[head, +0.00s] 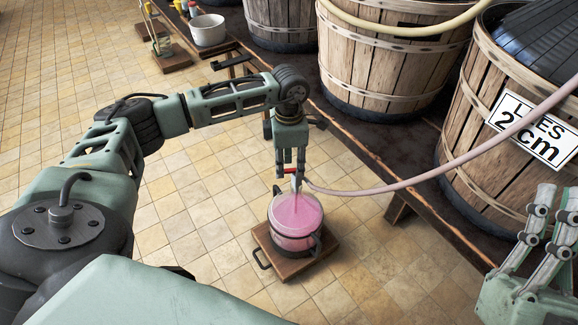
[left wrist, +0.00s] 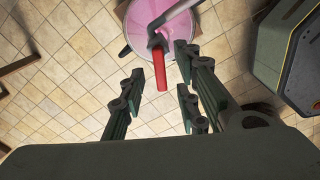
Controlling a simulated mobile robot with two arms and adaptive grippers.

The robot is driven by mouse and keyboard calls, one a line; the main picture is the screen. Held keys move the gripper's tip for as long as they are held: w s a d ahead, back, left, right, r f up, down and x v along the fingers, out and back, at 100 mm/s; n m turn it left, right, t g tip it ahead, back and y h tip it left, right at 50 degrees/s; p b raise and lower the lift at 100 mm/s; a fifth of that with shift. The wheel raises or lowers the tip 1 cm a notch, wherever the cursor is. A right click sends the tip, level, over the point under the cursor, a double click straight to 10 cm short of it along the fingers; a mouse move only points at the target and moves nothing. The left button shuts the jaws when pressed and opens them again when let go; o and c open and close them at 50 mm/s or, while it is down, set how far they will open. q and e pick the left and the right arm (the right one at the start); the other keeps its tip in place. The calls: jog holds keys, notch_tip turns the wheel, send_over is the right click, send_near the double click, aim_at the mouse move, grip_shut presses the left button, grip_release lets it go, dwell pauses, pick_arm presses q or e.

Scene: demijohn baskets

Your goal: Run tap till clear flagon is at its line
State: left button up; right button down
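The clear flagon (head: 296,226) stands upright on a wooden board, with pink liquid inside. Its wide top also shows in the left wrist view (left wrist: 180,40). A metal tap (head: 297,181) on a pink hose hangs over it, and a pink stream seems to fall from it. No fill line can be made out. My left gripper (head: 290,168) points down at the tap. In the left wrist view its fingers are apart, with the red tap handle (left wrist: 161,68) between and beyond them, apparently untouched. My right gripper (head: 553,215) is at the right edge, partly cut off.
The wooden board (head: 321,247) lies on the tiled floor. Wooden vats, one with a "LIES 2 cm" sign (head: 532,129), stand on a dark raised platform to the right. The pink hose (head: 420,178) crosses from the right. A white bucket (head: 208,31) stands at the back.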

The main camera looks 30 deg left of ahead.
pick_arm(q)
jog(key=shift+f, duration=0.5)
jog(key=shift+c, duration=0.2)
grip_shut()
